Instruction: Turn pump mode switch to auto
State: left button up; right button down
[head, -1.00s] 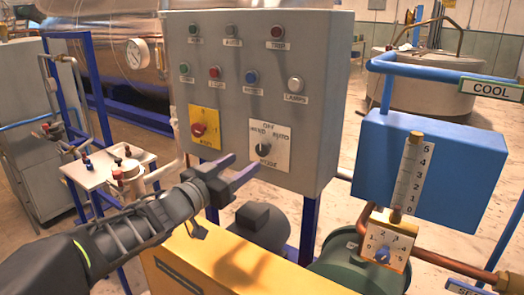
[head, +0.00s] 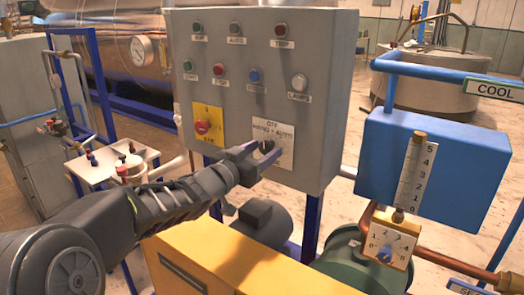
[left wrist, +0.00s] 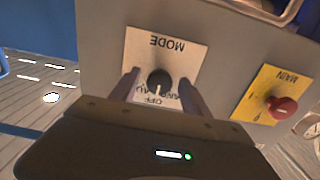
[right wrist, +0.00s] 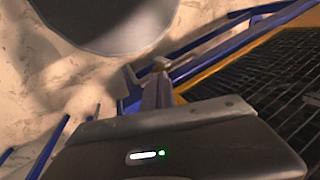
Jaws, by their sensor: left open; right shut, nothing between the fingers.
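The pump mode switch is a black round knob (head: 266,146) on a white plate (head: 284,158) on the grey control panel, marked OFF, HAND, AUTO and MODE. In the left wrist view the knob (left wrist: 159,79) shows upside down, with its white mark toward OFF. My left gripper (head: 262,152) is open at the plate, its two fingers (left wrist: 159,88) on either side of the knob. I cannot tell whether they touch it. My right gripper (right wrist: 158,85) is shut and empty, away from the panel; it does not show in the head view.
A red main switch (head: 202,127) on a yellow plate sits left of the mode plate. Several buttons and lamps line the panel (head: 328,100) above. A yellow housing (head: 220,262) lies below. A blue box (head: 432,165) with a gauge stands right.

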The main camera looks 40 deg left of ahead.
pick_arm(q)
grip_shut()
dwell(0.5)
jog(key=m+b, duration=0.3)
jog(key=m, duration=0.1)
jog(key=shift+f, duration=0.15)
jog(key=shift+m+b, duration=0.85)
jog(key=shift+m, duration=0.35)
jog(key=shift+m+b, duration=0.65)
jog(key=shift+m, duration=0.65)
